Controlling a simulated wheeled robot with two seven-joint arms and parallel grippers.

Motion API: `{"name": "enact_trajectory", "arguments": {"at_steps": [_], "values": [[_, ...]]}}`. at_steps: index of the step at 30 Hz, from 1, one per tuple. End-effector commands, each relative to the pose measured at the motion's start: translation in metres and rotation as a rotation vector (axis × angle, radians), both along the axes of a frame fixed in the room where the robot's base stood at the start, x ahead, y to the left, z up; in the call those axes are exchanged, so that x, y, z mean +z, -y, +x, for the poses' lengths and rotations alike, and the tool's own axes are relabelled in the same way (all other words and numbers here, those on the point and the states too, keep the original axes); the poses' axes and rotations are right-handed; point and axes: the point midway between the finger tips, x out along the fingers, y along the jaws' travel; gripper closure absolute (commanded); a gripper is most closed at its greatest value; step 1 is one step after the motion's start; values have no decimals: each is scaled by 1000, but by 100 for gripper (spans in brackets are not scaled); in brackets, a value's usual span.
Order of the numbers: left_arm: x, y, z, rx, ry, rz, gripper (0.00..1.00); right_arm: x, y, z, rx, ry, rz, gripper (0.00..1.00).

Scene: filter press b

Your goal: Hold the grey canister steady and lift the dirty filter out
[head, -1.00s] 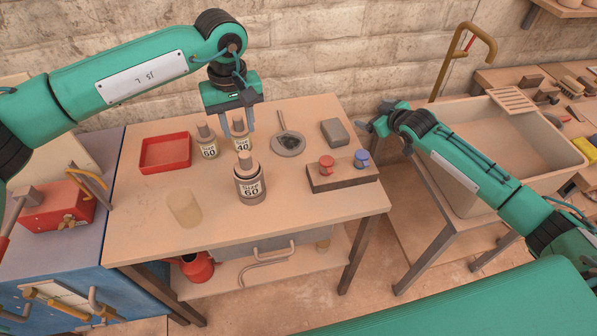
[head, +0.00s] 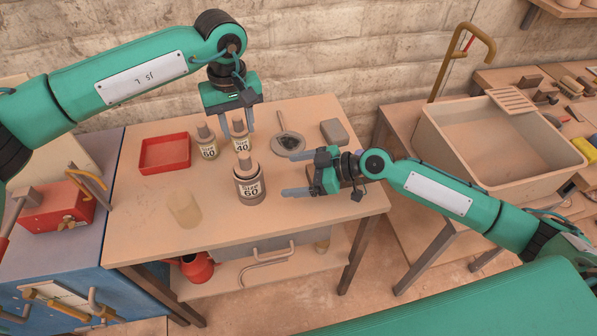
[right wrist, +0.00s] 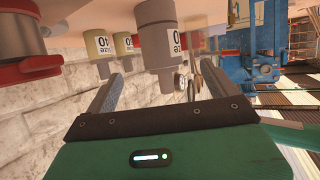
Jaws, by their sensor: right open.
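The grey canister (head: 249,187), labelled "Size 60", stands upright at the middle of the table, with a narrower top piece (head: 245,161). I cannot tell whether that piece is the dirty filter. My right gripper (head: 298,173) is open and empty just right of the canister, its fingers pointing left towards it. In the right wrist view the canister (right wrist: 157,45) appears upside down between and beyond the open fingers (right wrist: 162,72), apart from them.
Another small bottle (head: 206,149) stands beside the bottle labelled 40. A red tray (head: 165,153) is at the back left, a pale translucent cylinder (head: 184,209) at the front left. A round dark dish (head: 288,143) and grey block (head: 332,131) lie behind my right gripper.

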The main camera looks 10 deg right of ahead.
Motion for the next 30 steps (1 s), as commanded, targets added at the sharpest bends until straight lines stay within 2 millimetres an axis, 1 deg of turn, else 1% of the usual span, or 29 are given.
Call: {"name": "enact_trajectory", "arguments": {"at_steps": [5,18,24,30], "values": [[0,0,0,0,0,0,64,-7,-19,7,2,-1,4,11],[0,0,0,0,0,0,64,-39,-91,37,1,0,2,11],[0,0,0,0,0,0,64,-49,-110,46,0,0,1,11],[0,0,0,0,0,0,64,-52,-115,48,0,0,0,11]]}}
